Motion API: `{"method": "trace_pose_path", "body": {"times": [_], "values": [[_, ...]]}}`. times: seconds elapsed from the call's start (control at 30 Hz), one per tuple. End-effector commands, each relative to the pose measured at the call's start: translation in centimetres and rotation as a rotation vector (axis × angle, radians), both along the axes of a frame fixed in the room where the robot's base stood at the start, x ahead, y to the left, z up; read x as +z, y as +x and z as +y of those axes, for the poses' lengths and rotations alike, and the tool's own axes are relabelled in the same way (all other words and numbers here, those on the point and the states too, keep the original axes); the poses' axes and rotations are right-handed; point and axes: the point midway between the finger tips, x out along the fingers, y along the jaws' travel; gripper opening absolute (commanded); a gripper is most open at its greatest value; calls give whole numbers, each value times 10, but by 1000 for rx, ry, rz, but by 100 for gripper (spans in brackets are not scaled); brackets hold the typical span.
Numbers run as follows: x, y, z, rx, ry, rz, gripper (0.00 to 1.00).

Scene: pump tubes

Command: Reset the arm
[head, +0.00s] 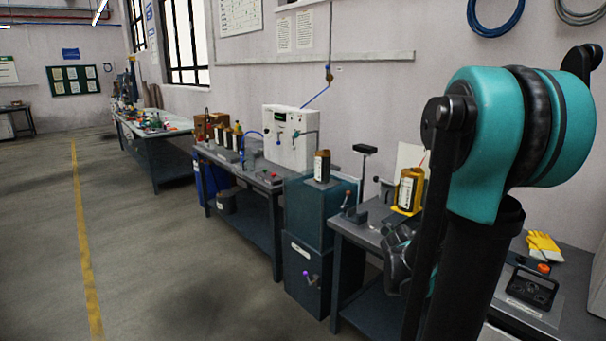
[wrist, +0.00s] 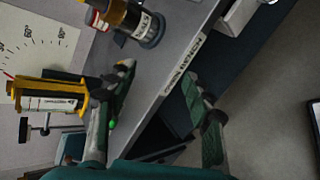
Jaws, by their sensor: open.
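My arm stands at the right of the head view, its teal joint high and its dark links reaching down over the near bench (head: 345,228). My gripper (wrist: 157,80) is open in the wrist view, with its two green-and-grey fingers wide apart. Nothing is between the fingers. The bench's grey edge with a label strip runs behind the gap. In the head view my gripper shows only as a dark shape partly hidden by the arm. An amber bottle (head: 411,190) stands in a yellow holder on the bench; a yellow-framed bottle (wrist: 48,103) shows left of the fingers in the wrist view.
Another amber bottle (wrist: 134,20) stands on a dark round base near the fingers. A bottle (head: 321,166) stands on a teal cabinet (head: 309,213). Yellow gloves (head: 543,246) lie at right. A middle bench (head: 240,172) holds several bottles and a white box (head: 288,138). The left floor is clear.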

Motion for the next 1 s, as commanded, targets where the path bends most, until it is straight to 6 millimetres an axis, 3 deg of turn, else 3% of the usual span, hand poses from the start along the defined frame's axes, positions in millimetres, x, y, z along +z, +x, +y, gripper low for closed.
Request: {"method": "trace_pose_path", "body": {"times": [0.3, 0.5, 0.67, 1.0], "values": [[-60, -87, 137, -397, 787, -227, 51], [-76, -126, 199, -615, 1081, -231, 51], [-79, -136, 216, -682, 1157, -223, 51], [-79, -136, 216, -686, 1161, -224, 51]]}}
